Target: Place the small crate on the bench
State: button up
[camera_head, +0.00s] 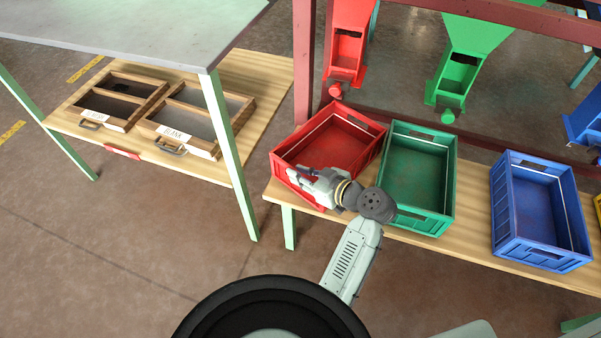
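All look empty, and I cannot tell which one is the small crate. The red crate is turned at an angle to the bench. My gripper (297,174) is at the red crate's front left rim, and my wrist hides part of its front wall. I cannot tell whether the fingers touch or hold the rim.
A grey-topped table (140,25) is at the upper left, its green leg (231,160) close left of the red crate. Wooden drawers (205,115) lie on a shelf below it. Red, green and blue hoppers (475,40) and a dark red post (303,60) stand behind the crates.

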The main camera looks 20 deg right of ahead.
jog(key=shift+o, duration=0.7)
jog(key=shift+r, duration=0.1)
jog(key=shift+s+d+r, duration=0.15)
jog(key=p+v, duration=0.3)
jog(key=v, duration=0.8)
jog(key=shift+s, duration=0.25)
jog(key=shift+r, duration=0.1)
